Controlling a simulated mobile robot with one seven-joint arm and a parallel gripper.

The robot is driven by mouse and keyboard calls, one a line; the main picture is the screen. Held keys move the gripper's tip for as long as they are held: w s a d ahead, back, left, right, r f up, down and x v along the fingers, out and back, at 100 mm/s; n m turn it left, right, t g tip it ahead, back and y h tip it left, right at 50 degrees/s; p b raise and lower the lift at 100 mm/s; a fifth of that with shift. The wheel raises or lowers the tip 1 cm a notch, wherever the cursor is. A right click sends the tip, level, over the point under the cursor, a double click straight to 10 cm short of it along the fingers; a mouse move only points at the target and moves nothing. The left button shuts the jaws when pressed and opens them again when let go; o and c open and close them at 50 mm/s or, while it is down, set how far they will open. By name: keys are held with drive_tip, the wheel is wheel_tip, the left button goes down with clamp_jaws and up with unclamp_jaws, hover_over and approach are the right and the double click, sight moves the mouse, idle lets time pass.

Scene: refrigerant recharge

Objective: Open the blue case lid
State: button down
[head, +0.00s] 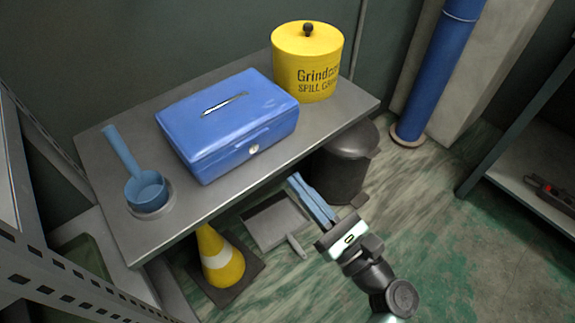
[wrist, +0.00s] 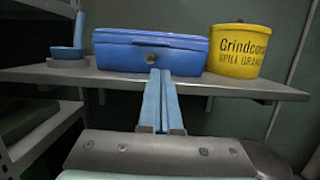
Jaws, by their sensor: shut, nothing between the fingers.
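The blue case (head: 228,124) sits on the grey table with its lid shut. A handle (head: 225,104) lies on the lid and a round latch (head: 253,148) is on its front face. In the wrist view the case (wrist: 120,54) stands straight ahead, with the latch (wrist: 151,58) just above my fingertips. My gripper (head: 296,180) is in front of the table's front edge, apart from the case. Its two blue fingers (wrist: 161,75) are shut together with nothing between them.
A yellow canister (head: 307,70) stands right of the case, and a blue scoop (head: 147,188) left of it, on the table (head: 105,168). Below are a cone (head: 219,258), a dustpan (head: 272,222) and a dark bin (head: 342,165). Shelving (head: 520,190) is at right.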

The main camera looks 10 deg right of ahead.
sight(260, 139)
drive_tip(key=b+x, duration=0.1)
drive_tip(key=x, duration=0.7)
drive_tip(key=shift+w+a+r, duration=0.1)
drive_tip(key=shift+w+a, duration=0.05)
drive_tip(key=shift+w, duration=0.1)
drive_tip(key=shift+r, duration=0.15)
drive_tip(key=shift+r+p, duration=0.45)
drive_tip(key=shift+p, duration=0.8)
